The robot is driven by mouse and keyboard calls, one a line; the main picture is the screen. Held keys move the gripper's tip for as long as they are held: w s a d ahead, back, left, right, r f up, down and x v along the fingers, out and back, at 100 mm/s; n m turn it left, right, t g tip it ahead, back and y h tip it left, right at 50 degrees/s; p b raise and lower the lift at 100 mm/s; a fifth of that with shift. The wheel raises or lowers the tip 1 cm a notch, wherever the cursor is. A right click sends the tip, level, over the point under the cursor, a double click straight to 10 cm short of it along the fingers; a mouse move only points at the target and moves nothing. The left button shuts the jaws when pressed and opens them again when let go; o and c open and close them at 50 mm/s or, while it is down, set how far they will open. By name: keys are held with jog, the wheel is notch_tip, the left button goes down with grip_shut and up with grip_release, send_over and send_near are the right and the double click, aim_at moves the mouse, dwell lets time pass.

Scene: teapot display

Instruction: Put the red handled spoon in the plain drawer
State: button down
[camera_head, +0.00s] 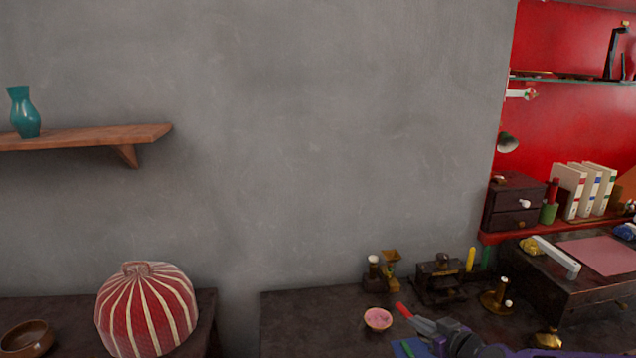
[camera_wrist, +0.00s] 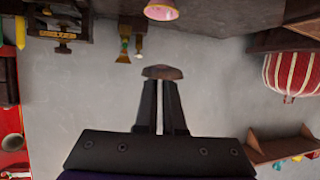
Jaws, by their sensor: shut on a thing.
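My gripper (camera_head: 424,325) is at the lower right of the head view, above the dark table. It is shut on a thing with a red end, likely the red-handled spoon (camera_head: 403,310). In the wrist view the fingers (camera_wrist: 160,105) are nearly together, with a reddish-brown end (camera_wrist: 162,72) showing beyond their tips. The spoon's bowl cannot be made out. A small dark cabinet with two drawers (camera_head: 515,202) stands on the red shelf at right. Its upper drawer has a white knob, its lower a small dark knob; both look closed. I cannot tell which drawer is the plain one.
A pink bowl (camera_head: 378,319) stands left of my gripper. A dark metal device (camera_head: 438,279) and a brass candlestick-like piece (camera_head: 497,298) stand behind and right. Books (camera_head: 585,190) and a green cup (camera_head: 548,213) sit beside the cabinet. A striped dome (camera_head: 147,310) is far left.

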jog(key=s+a+r+n+y, duration=0.25)
jog(key=s+a, duration=0.25)
jog(key=a, duration=0.5)
jog(key=w+d+f+m+h, duration=0.1)
jog(key=w+d+f, duration=0.1)
jog(key=d, duration=0.6)
jog(key=w+d+f+m+h+b, duration=0.1)
jog(key=w+d+f+m+h, duration=0.1)
jog(key=d, duration=0.7)
jog(key=w+d+f+m+h+b, duration=0.1)
jog(key=w+d+f+m+h, duration=0.1)
jog(key=d, duration=0.7)
jog(key=shift+w+d+f+t, duration=0.3)
jog(key=shift+w+f, duration=0.1)
jog(key=shift+f, duration=0.2)
notch_tip(320, 180, down, 7)
jog(key=shift+r+b, duration=0.15)
jog(key=shift+b, duration=0.45)
jog(key=shift+f+b, duration=0.45)
jog(key=shift+f, duration=1)
jog(key=shift+f+b, duration=0.3)
jog(key=shift+b, duration=0.05)
jog(key=c, duration=1)
grip_release()
jog(key=shift+r, duration=0.1)
